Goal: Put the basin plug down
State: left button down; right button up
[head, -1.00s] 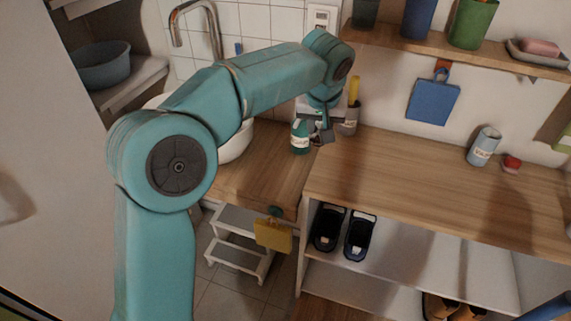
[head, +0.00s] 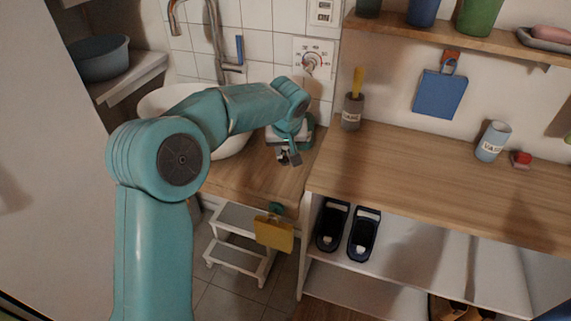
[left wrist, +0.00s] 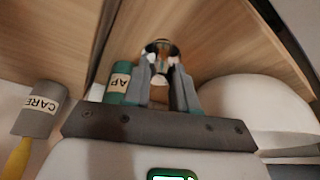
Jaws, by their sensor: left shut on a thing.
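My left gripper (head: 289,158) is low over the wooden counter beside the white basin. In the left wrist view its two fingers (left wrist: 160,80) are shut on a small round, shiny thing with a dark rim, which looks like the basin plug (left wrist: 160,47). In the head view the plug is mostly hidden by the gripper; I cannot tell whether it touches the counter. The white basin (head: 160,100) is partly behind my left arm; it also shows at right in the left wrist view (left wrist: 265,105). My right gripper is not in view.
A green labelled bottle (left wrist: 118,82) stands close beside the fingers. A grey "CARE" cup (head: 352,112) with a yellow handle stands to the right. The wooden counter (head: 420,175) is largely clear there.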

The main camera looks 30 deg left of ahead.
aim_at(285, 159)
pick_arm(q)
notch_tip(285, 159, down, 4)
jog(key=shift+f+b, duration=0.15)
jog(key=shift+b, duration=0.2)
jog(key=shift+f, duration=0.3)
jog(key=shift+r, duration=0.1)
jog(key=shift+f, duration=0.25)
jog(key=c, duration=0.9)
grip_release()
jog(key=shift+r, duration=0.1)
jog(key=shift+r, duration=0.1)
